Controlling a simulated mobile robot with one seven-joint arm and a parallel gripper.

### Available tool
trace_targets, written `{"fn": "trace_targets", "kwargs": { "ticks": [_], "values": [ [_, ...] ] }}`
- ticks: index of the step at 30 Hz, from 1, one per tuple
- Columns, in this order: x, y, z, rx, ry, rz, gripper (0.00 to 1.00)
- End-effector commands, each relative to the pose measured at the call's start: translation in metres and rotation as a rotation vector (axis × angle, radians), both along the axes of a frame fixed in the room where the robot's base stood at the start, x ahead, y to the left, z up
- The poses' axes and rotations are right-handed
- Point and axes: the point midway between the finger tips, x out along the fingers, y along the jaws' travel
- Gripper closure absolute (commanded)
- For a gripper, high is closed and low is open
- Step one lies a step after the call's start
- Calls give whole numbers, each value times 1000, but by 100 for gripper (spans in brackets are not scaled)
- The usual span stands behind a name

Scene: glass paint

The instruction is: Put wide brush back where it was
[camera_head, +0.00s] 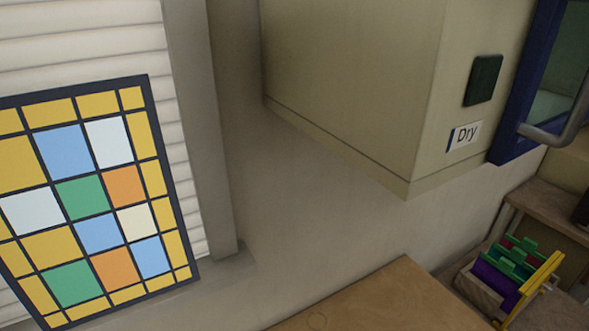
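No wide brush can be made out for certain in the head view. My gripper and arm are outside this view, so whether it holds anything is hidden. At the lower right, a small wooden rack (478,292) holds coloured pieces in purple, green and red, with a yellow piece (532,287) at its right side. I cannot tell whether any of these is a brush.
A coloured glass panel (80,239) leans by the white slatted blind (85,36) at left. A wooden top (385,300) below looks bare. A shelf (548,205) is at right.

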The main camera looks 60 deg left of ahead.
Motion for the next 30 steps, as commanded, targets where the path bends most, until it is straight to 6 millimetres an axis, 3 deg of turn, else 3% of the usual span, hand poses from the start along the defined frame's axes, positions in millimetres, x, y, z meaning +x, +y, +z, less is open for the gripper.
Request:
{"fn": "trace_targets", "kwargs": {
  "ticks": [30],
  "values": [
    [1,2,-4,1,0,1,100]
  ]
}}
